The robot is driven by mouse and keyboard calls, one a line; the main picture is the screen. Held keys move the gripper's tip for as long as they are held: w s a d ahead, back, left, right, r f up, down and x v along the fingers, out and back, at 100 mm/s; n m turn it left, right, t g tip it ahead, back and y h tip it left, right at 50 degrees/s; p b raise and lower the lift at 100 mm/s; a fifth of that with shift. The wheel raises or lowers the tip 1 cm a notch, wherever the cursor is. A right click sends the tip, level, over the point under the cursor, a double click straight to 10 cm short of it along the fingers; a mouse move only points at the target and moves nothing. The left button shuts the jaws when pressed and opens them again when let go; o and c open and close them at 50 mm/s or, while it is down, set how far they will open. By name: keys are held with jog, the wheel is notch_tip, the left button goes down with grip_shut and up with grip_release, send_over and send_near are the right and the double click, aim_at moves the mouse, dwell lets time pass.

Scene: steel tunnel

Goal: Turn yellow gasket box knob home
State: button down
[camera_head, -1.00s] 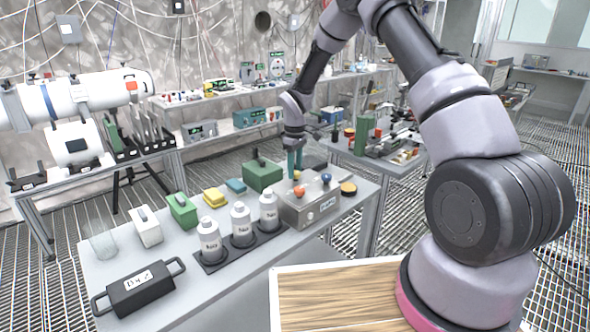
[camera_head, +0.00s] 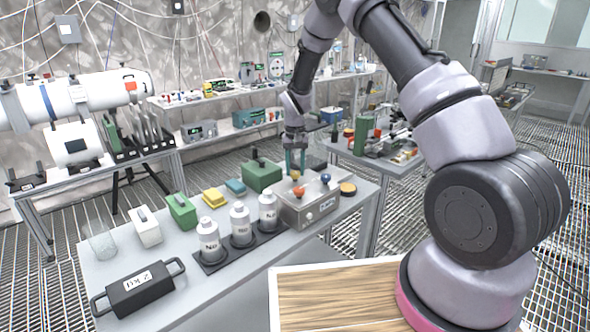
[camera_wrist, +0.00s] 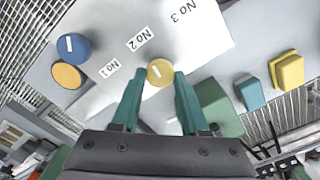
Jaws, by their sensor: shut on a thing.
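The metal gasket box (camera_head: 292,214) stands at the right end of the near bench, with yellow, orange and blue knobs on top. My gripper (camera_head: 296,168) comes down from above onto the yellow knob (camera_head: 295,176). In the wrist view, the teal fingers of my gripper (camera_wrist: 160,76) are shut on the yellow knob (camera_wrist: 160,72), one on each side. A pale line marks that knob's top. The orange knob (camera_head: 299,191) sits in front of it. The blue knob (camera_head: 326,178) is to its right and also shows in the wrist view (camera_wrist: 71,46). Labels No 1, No 2 and No 3 show on the box top.
A yellow-topped round piece (camera_head: 348,188) lies right of the box. A green box (camera_head: 262,175) stands close behind it. White bottles (camera_head: 241,225) in a dark rack stand to its left. A black handled weight (camera_head: 140,287) lies at the bench's front left.

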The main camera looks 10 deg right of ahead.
aim_at(296, 172)
jog(key=m, duration=0.4)
jog(key=shift+m, duration=1.9)
jog(key=shift+c, duration=2.1)
grip_release()
notch_tip(296, 172, up, 11)
jog(key=shift+f, duration=0.1)
